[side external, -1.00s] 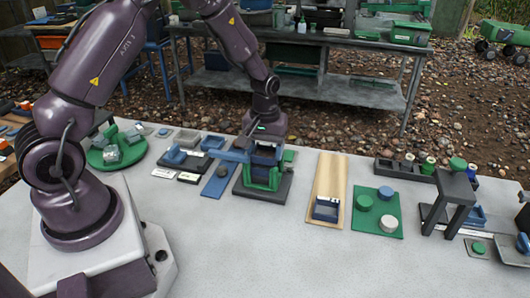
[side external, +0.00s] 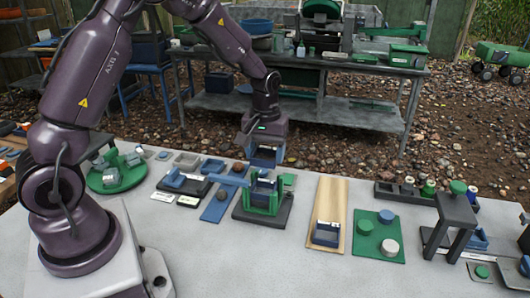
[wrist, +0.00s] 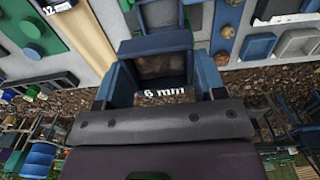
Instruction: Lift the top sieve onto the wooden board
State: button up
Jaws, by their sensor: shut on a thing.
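My gripper (side external: 264,140) is shut on a blue sieve (side external: 264,157) and holds it in the air above the green rack. In the wrist view this sieve (wrist: 160,68) is a blue box with a brownish inside and a "6 mm" label. The green rack (side external: 247,206) stands on a dark base, and blue and dark parts (side external: 264,186) sit between its posts. The wooden board (side external: 331,194) lies to the right of the rack. Another blue sieve (side external: 326,235) lies on the board's near end; a "12 mm" label shows there in the wrist view.
A green plate (side external: 364,246) with blue and grey round knobs lies right of the board. A dark bench-like stand (side external: 456,208) is farther right. Blue and grey trays and a blue strip (side external: 222,202) lie left of the rack. The board's far half is bare.

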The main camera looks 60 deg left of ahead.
jog(key=w+d+f, duration=0.2)
jog(key=w+d, duration=0.1)
jog(key=w, duration=0.5)
send_over(330, 209)
notch_tip(330, 209, down, 4)
jog(key=shift+f, duration=2.1)
jog(key=shift+f, duration=0.2)
jog(key=shift+f, duration=0.55)
jog(key=shift+f, duration=0.2)
jog(key=shift+f, duration=0.4)
jog(key=shift+f, duration=0.15)
jog(key=shift+f, duration=0.25)
